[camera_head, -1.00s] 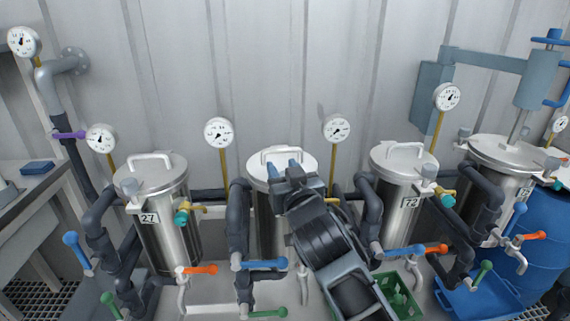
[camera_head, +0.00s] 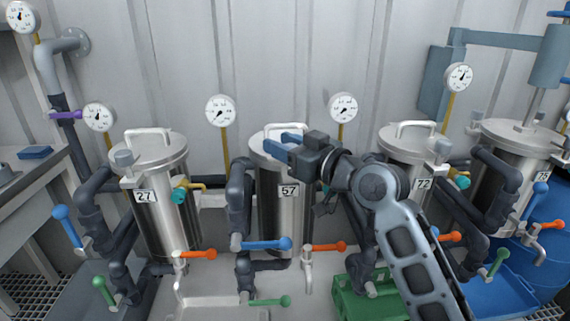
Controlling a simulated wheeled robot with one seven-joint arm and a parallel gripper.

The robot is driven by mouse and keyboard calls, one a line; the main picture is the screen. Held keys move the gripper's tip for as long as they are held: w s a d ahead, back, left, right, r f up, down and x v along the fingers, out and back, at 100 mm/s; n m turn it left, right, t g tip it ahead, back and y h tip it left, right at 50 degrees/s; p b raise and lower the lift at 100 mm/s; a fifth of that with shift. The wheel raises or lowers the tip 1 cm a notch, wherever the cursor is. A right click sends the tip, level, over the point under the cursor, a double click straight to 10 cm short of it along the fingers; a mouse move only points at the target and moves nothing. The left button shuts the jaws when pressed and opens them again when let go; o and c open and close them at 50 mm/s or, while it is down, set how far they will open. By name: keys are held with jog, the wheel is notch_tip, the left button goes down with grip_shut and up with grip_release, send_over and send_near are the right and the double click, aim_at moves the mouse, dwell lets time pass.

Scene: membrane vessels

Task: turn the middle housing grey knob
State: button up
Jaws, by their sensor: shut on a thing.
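The middle housing (camera_head: 268,205) is a steel vessel labelled 57, standing upright with a handled lid. My gripper (camera_head: 277,143) reaches in from the right, its blue fingers lying over the front of the lid. It is shut on the housing's grey knob, which the fingers hide. Similar grey knobs show uncovered on housing 27 (camera_head: 123,157) and on housing 72 (camera_head: 440,145). My wrist covers the right side of the middle housing.
Housing 27 (camera_head: 165,215) stands left and housing 72 (camera_head: 400,150) right, partly behind my arm. Dark pipes, a blue lever (camera_head: 262,244) and an orange lever (camera_head: 327,247) sit close in front. A pressure gauge (camera_head: 343,107) stands behind my wrist.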

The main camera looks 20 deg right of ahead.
jog(key=shift+a+f+n+g+y+b, duration=0.15)
jog(key=shift+n+g+y+b, duration=0.45)
jog(key=shift+b, duration=0.65)
jog(key=shift+f+n+g+y+b, duration=0.2)
jog(key=shift+n+y+b, duration=0.2)
jog(key=shift+y+b, duration=0.6)
jog(key=shift+s+r+n+b, duration=0.1)
jog(key=shift+n+b, duration=0.3)
jog(key=shift+b, duration=0.45)
jog(key=shift+a+r+g+y+b, duration=0.1)
jog(key=shift+g+y+b, duration=0.4)
jog(key=shift+y, duration=0.1)
jog(key=o, duration=1)
jog(key=shift+c, duration=0.2)
jog(key=shift+r, duration=0.1)
jog(key=v, duration=0.7)
jog(key=shift+s+d, duration=0.25)
jog(key=shift+s, duration=0.1)
